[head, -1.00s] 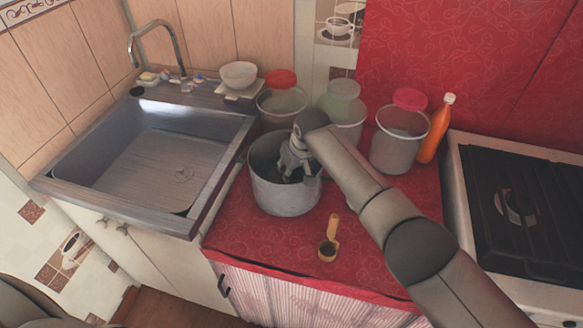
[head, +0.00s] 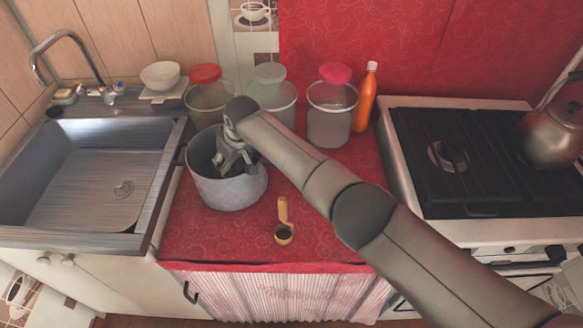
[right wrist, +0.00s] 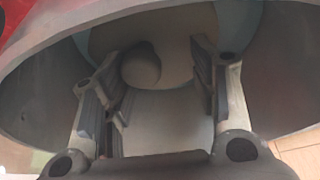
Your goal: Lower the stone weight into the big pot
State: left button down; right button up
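The big pot (head: 230,192) is a grey metal pot on the red counter, right of the sink. My right gripper (head: 232,163) reaches down inside it, hiding much of the interior. In the right wrist view the pot wall (right wrist: 40,90) curves around the gripper (right wrist: 168,62). Its two fingers stand apart. A pale grey rounded piece with a round knob (right wrist: 141,67), seemingly the stone weight, lies between and beyond them. The knob is close to the left finger, with a clear gap to the right finger. My left gripper is not in view.
Three lidded containers (head: 210,100) (head: 272,97) (head: 331,112) and an orange bottle (head: 365,98) stand behind the pot. The sink (head: 90,185) is left; the stove (head: 460,160) with a kettle (head: 552,135) is right.

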aim_at(233, 172)
notch_tip(233, 172, up, 16)
jog(key=p, duration=0.9)
jog(key=s+d+p, duration=0.3)
jog(key=s+d, duration=0.5)
jog(key=d, duration=0.2)
jog(key=s+d+f+p, duration=0.1)
jog(key=s+d+p, duration=0.2)
jog(key=s+d, duration=0.5)
jog(key=d, duration=0.3)
jog(key=shift+s+f, duration=0.15)
jog(key=shift+s, duration=0.1)
